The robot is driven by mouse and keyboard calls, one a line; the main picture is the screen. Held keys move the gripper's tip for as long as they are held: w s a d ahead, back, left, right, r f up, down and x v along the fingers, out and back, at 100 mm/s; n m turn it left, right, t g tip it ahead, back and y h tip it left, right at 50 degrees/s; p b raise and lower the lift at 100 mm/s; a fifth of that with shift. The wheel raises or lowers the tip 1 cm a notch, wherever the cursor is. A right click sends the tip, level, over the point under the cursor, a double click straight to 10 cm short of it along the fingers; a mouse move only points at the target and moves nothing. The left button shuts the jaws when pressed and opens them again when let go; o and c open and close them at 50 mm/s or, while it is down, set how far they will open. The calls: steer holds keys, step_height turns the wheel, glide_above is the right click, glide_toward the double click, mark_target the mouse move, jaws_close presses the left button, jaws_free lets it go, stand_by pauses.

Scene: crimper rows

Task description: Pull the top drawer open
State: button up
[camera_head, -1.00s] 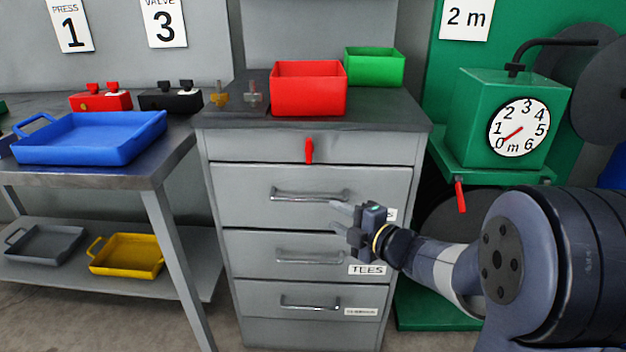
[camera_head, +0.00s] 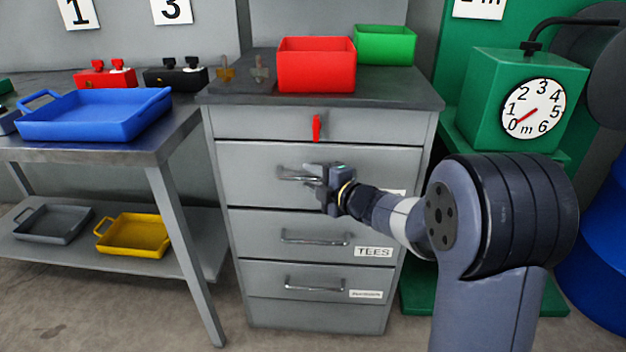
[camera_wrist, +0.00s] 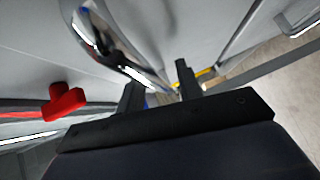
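The top handled drawer (camera_head: 248,182) of the grey cabinet is shut, its front flush with the drawers below. Its metal bar handle (camera_head: 289,175) shows at the left, while its right part is hidden behind my gripper. My gripper (camera_head: 314,181) is open at the right part of this handle, with its fingers pointing towards the drawer front. In the wrist view, the handle (camera_wrist: 98,40) runs down towards the space between the parted fingers (camera_wrist: 160,88). I cannot tell whether the fingers touch it.
A red latch (camera_head: 316,127) hangs on the thin panel above the drawer. A red bin (camera_head: 316,70) and a green bin (camera_head: 385,45) stand on the cabinet top. A workbench with a blue tray (camera_head: 95,118) is left. A green dial machine (camera_head: 490,95) stands right.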

jaws_close()
stand_by(0.3)
stand_by(0.3)
